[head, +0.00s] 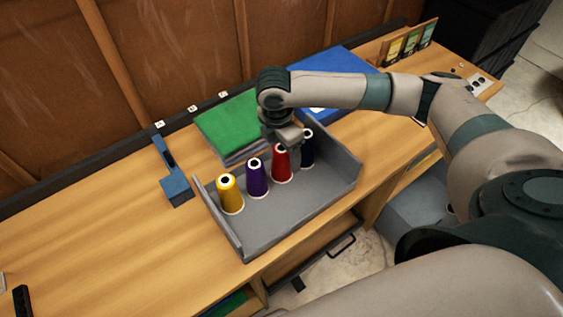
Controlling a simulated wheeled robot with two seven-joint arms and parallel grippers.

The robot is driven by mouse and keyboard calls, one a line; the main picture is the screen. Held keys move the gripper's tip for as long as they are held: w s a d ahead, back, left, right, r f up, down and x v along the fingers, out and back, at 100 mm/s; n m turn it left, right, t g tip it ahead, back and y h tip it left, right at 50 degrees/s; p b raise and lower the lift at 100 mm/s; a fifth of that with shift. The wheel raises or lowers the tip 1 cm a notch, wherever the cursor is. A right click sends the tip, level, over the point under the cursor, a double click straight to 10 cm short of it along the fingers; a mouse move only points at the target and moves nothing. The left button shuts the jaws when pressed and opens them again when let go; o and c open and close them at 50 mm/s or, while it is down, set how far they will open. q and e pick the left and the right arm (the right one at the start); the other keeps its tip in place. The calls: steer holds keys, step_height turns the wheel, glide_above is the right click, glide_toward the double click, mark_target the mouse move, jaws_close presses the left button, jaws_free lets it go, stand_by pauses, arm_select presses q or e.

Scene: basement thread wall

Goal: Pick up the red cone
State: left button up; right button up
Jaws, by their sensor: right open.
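The red cone (281,166) is a thread spool standing upright in a grey tray (277,210) on the wooden bench. It is in a row with a yellow cone (230,196), a purple cone (257,180) and a dark navy cone (308,152). My right gripper (291,144) is at the top of the red cone, pointing down, and hides its tip. The jaws are open; I cannot tell whether they surround the cone or touch it. My left gripper is out of view.
Green folders (228,124) and a blue binder (334,62) lie behind the tray. A blue holder (175,187) stands to its left. The tray has raised walls. The bench (100,230) is mostly clear on the left. A drawer handle (341,246) is below the front edge.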

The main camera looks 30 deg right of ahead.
steer(key=shift+f+p, duration=0.3)
steer(key=shift+f, duration=0.2)
steer(key=f, duration=0.1)
steer(key=f+p, duration=0.1)
steer(key=f, duration=0.1)
steer(key=shift+w+a, duration=0.1)
steer(key=shift+w, duration=0.2)
steer(key=shift+f, duration=0.6)
steer(key=c, duration=1.3)
steer(key=shift+r, duration=0.1)
step_height(320, 180, up, 10)
steer(key=shift+f+b, duration=0.1)
steer(key=shift+b, duration=0.9)
